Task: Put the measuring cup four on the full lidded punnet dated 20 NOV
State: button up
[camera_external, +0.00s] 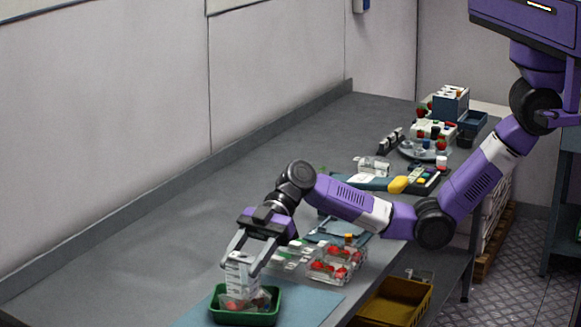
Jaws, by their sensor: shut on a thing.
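My gripper (240,268) points down at the near end of the bench, over a green tray (235,320). Its fingers are shut on a pale, whitish thing with grey marks (240,283), perhaps the measuring cup; its number is too small to read. The lower end of this thing is at the tray, among clear and reddish contents; I cannot tell whether it touches them. Clear punnets with red berries (335,265) stand to the right of the tray. Their date labels cannot be read, so I cannot tell which is dated 20 NOV.
A blue mat (308,309) lies under the tray. A yellow crate (394,300) sits below the bench's right edge. Further back are a yellow object (398,185), a round tray (407,151) with small items and a blue box (452,103). The left side of the bench is clear.

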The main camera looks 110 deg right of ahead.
jog(key=shift+f, duration=0.1)
jog(key=o, duration=1.4)
jog(key=shift+c, duration=0.2)
jog(key=shift+s+d+r, duration=0.2)
jog(key=shift+d, duration=0.05)
jog(key=b+v, duration=0.1)
jog(key=v, duration=1)
jog(key=shift+s+r, duration=0.1)
jog(key=shift+r, duration=0.05)
